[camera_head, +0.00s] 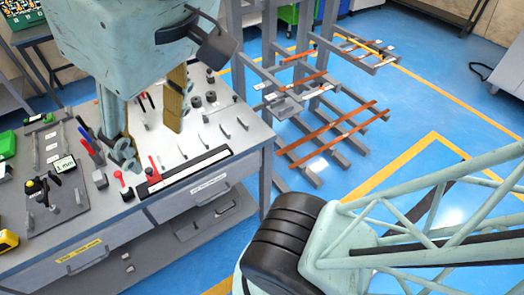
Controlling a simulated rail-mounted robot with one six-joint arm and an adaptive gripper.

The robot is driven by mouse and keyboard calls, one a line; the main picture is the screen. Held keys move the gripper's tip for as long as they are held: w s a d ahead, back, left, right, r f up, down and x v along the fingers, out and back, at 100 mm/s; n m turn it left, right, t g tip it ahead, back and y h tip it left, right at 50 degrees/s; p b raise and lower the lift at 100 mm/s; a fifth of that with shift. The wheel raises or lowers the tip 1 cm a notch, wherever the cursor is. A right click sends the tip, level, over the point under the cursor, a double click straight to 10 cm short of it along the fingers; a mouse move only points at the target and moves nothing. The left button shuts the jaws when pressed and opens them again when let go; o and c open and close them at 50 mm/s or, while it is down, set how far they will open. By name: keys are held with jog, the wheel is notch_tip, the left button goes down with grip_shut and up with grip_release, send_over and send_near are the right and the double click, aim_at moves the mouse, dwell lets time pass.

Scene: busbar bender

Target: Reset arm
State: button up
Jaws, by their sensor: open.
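A pale teal arm section (140,45) comes down from the top edge at the left, in front of the workbench (255,145). A narrower teal part (112,112) runs down from it. Pale teal hooked pieces at its lower end look like my gripper (124,154), over the bench top. They stand apart, and I see nothing held between them. Whether they touch the bench I cannot tell. A dark grey bracket-like part (212,42) sticks out of the arm section. My teal lattice link (430,215) and black ribbed joint (290,235) fill the lower right.

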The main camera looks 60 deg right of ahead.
jog(key=shift+s+f, duration=0.15)
jog(key=shift+f, duration=0.25)
notch_tip(320, 180, down, 2)
jog(key=shift+f+b, duration=0.1)
jog(key=shift+b, duration=1.1)
